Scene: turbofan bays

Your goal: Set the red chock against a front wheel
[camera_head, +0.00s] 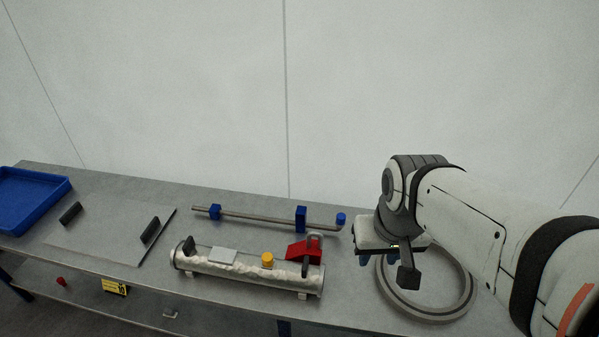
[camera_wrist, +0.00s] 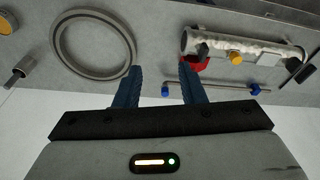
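A red wedge-shaped block (camera_head: 299,250), which looks like the red chock, sits on the bench behind the right end of a pale tube, with a grey loop at its top. In the wrist view the red chock (camera_wrist: 198,64) shows beyond the right fingertip, partly hidden by it. My gripper (camera_head: 383,262) is above the bench, right of the chock and over the left side of a grey ring. In the wrist view my gripper (camera_wrist: 160,68) has its two blue fingers apart with nothing between them. No wheel can be made out.
The bench holds the pale tube (camera_head: 225,268) with an orange cap, a rod (camera_head: 250,219) with blue fittings, the grey ring (camera_head: 462,295), a flat panel (camera_head: 100,232) with black handles and a blue tray (camera_head: 30,200). A wall stands behind. A shelf below holds small items.

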